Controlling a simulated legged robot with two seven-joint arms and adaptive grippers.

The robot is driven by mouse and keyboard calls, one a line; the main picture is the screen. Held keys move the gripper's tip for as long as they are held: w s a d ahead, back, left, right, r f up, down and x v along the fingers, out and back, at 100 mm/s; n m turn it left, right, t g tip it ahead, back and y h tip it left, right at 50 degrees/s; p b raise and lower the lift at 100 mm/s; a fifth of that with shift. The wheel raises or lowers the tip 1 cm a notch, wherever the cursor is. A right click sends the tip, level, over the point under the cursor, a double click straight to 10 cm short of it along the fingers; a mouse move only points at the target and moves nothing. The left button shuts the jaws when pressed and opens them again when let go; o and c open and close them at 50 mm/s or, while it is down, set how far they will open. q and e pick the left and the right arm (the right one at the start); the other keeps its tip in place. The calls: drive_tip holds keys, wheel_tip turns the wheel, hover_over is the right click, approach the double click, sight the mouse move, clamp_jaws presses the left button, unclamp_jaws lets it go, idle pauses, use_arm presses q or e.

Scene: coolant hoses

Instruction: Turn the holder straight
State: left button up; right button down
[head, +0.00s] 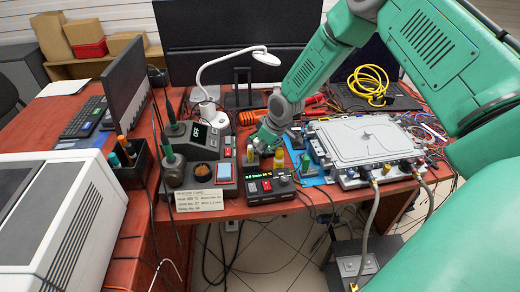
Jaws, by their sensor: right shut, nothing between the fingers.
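My right arm comes in from the upper right, and its gripper (264,147) points down over the middle of the table, shut with nothing in it. Small yellow-topped parts (278,158) stand beside its fingertips; I cannot tell whether they touch. Which thing is the holder is not clear. A black holder box (130,172) with an orange-handled and a teal-handled tool stands at the left, set at an angle to the table edge. A soldering iron stand (174,172) with a green-handled iron is right of it. My left gripper is out of view.
A grey metal cold plate (368,140) with hoses is at the right. A white lamp (207,110) stands behind. Cables crowd the table.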

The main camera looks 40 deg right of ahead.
drive_tip(key=shift+s+d, duration=0.1)
drive_tip(key=shift+s+d+n+y, duration=0.45)
drive_tip(key=shift+d+n, duration=0.15)
drive_tip(key=shift+n, duration=0.6)
drive_tip(key=shift+s+d, duration=0.15)
drive_tip(key=shift+d, duration=0.1)
drive_tip(key=shift+s+d, duration=0.1)
